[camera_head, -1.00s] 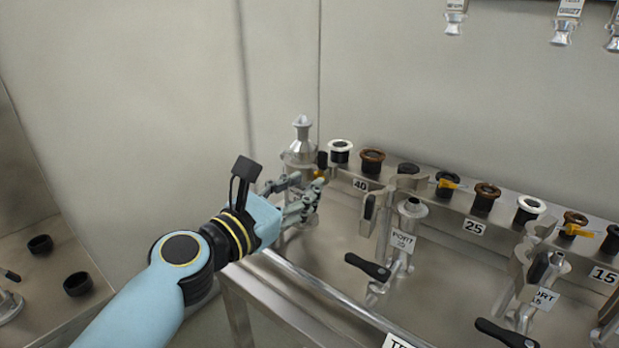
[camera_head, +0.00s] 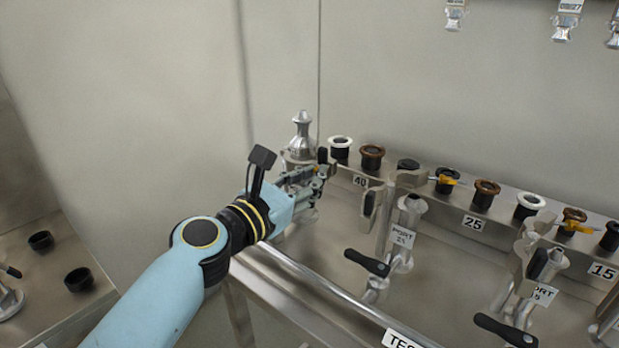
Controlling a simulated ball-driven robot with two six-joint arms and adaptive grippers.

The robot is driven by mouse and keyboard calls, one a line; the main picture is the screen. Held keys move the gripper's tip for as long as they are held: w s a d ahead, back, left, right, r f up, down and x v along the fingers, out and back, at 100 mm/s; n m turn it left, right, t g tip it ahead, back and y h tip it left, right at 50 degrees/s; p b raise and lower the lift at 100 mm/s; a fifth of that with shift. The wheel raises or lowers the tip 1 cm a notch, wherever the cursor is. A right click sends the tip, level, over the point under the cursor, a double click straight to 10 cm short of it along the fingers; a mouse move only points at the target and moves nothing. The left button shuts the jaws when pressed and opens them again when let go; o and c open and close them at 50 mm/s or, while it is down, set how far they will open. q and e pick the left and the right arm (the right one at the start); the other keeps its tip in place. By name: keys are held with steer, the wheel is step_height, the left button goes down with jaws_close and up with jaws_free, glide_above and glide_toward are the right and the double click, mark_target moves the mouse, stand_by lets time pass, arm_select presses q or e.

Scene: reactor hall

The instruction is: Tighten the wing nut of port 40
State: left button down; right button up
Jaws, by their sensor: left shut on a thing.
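The port 40 fitting (camera_head: 302,136) is a shiny stepped metal piece standing upright at the left end of the steel manifold, beside the "40" label (camera_head: 360,181). My left gripper (camera_head: 312,181) is at its lower part, with its fingers shut on the wing nut there. The fingers hide the wing nut and most of the clamp. A small black part (camera_head: 322,155) shows just above the fingers, at the fitting's right side. My right gripper is not in view.
Capped ports with white, brown and black rings (camera_head: 371,157) line the manifold to the right. Port 21 (camera_head: 403,238), with a black handle (camera_head: 368,262), stands in front. A steel rail (camera_head: 310,289) runs along the front edge. Black cups (camera_head: 79,279) sit on the left bench.

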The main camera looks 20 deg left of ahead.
arm_select(q)
steer(key=shift+m, duration=0.3)
steer(key=m+b, duration=0.2)
steer(key=m, duration=0.2)
steer(key=m+b, duration=0.2)
steer(key=m, duration=0.3)
steer(key=f+m+b, duration=0.1)
steer(key=m+b, duration=0.1)
steer(key=m, duration=0.3)
steer(key=shift+s+d+b, duration=0.1)
steer(key=shift+d+b, duration=0.2)
steer(key=m+b, duration=0.2)
steer(key=m, duration=0.2)
steer(key=shift+f, duration=0.15)
steer(key=shift+a+f+m+b, duration=0.15)
steer(key=shift+m+b, duration=1.3)
steer(key=shift+m, duration=1.25)
steer(key=shift+a+f+m+b, duration=0.1)
steer(key=shift+m+b, duration=1.3)
steer(key=shift+m, duration=1.3)
